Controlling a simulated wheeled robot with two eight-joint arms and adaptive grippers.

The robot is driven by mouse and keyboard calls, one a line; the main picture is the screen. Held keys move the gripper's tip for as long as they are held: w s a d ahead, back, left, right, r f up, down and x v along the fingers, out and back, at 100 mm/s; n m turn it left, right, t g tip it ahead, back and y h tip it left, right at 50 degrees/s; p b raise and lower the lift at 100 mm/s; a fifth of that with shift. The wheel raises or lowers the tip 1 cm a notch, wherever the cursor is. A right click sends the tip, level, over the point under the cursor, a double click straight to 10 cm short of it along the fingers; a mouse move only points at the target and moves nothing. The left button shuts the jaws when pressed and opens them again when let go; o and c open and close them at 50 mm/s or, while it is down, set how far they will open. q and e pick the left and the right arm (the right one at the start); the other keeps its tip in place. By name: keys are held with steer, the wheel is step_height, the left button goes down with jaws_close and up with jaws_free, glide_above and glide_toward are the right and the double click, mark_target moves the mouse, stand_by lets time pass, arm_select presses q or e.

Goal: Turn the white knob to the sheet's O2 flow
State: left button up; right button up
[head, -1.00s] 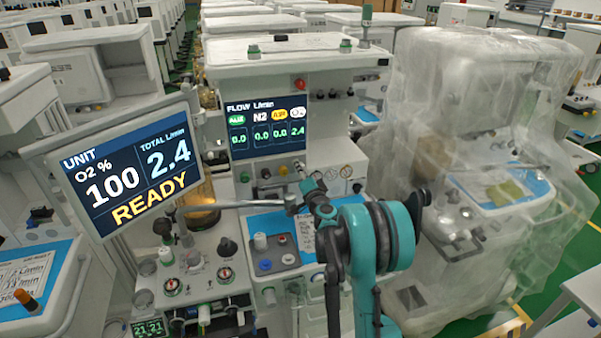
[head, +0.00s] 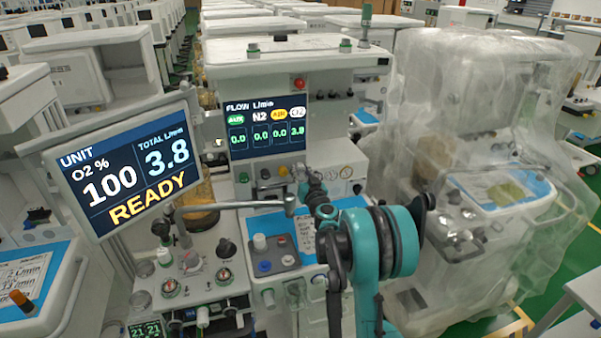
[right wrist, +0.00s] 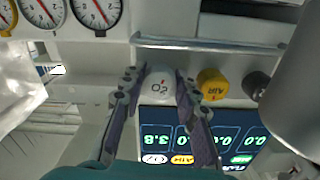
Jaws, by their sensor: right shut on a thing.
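The white knob (right wrist: 160,84), marked O2, sits on the panel beside the flow display in the right wrist view. My right gripper (right wrist: 161,92) is shut on it, one finger on each side. In the head view my right gripper (head: 306,174) reaches the panel below the flow screen (head: 266,127), and hides the knob. The screen reads 3.8 in its rightmost column and 0.0 in the others. The tilted unit screen (head: 132,167) reads O2 100 %, total 3.8 L/min, READY. A sheet (head: 303,229) lies on the blue worktop, partly covered; its writing is too small to read.
A yellow AIR knob (right wrist: 212,84) and a dark knob (right wrist: 256,84) are beside the white one. Gauges (right wrist: 96,12) and a metal rail (right wrist: 220,46) are close by. A metal tube (head: 235,205) crosses before the cart. A plastic-covered cart (head: 490,150) stands at right.

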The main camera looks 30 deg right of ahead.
steer(key=shift+n, duration=1.7)
steer(key=o, duration=0.9)
steer(key=v, duration=1.2)
